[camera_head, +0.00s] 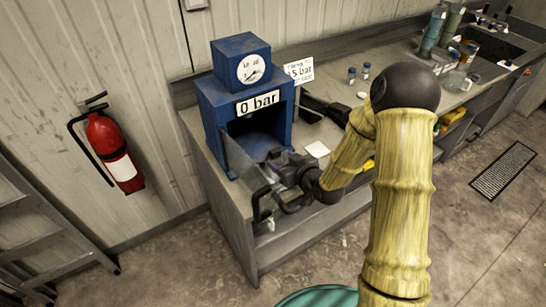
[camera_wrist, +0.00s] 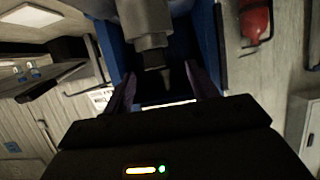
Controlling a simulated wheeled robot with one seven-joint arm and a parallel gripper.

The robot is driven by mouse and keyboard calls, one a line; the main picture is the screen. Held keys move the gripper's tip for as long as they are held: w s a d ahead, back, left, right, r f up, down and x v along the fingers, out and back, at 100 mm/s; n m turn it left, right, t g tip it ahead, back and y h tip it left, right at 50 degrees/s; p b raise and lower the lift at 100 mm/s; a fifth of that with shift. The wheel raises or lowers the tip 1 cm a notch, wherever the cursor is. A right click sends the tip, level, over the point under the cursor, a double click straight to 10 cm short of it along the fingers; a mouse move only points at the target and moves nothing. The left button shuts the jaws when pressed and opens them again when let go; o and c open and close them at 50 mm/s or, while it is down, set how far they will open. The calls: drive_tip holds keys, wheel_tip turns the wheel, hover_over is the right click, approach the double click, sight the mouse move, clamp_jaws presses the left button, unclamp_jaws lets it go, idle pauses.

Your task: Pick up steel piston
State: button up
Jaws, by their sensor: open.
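A grey stepped metal cylinder, which looks like the steel piston (camera_wrist: 147,25), shows at the top middle of the wrist view, against the blue press. Its narrow end points down the picture, toward the gap between my fingers. My gripper (camera_wrist: 162,88) is open, with one dark purple finger on each side of that gap and nothing clasped. In the head view my gripper (camera_head: 268,192) is at the front of the blue press (camera_head: 212,118), beside its open clear door (camera_head: 240,160). The piston cannot be made out in the head view; the press opening is dark.
The press carries a gauge (camera_head: 251,69) and a "0 bar" sign (camera_head: 258,102). It stands on a grey bench (camera_head: 230,205) with small bottles (camera_head: 352,74) further right. A red fire extinguisher (camera_head: 116,152) hangs on the left wall. Floor in front is mostly clear.

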sight(277, 153)
drive_tip(key=shift+x, duration=0.75)
drive_tip(key=shift+w, duration=0.1)
drive_tip(key=shift+w+p, duration=0.25)
drive_tip(key=shift+p, duration=0.2)
drive_tip(key=p+x, duration=0.1)
drive_tip(key=x, duration=0.1)
drive_tip(key=p+x, duration=0.1)
drive_tip(key=x, duration=0.1)
drive_tip(key=shift+w+d+r, duration=0.15)
drive_tip(key=shift+w+r, duration=0.05)
drive_tip(key=shift+r, duration=0.05)
drive_tip(key=shift+w+f, duration=0.2)
drive_tip(key=shift+f, duration=0.05)
drive_tip(key=shift+r, duration=0.1)
clamp_jaws()
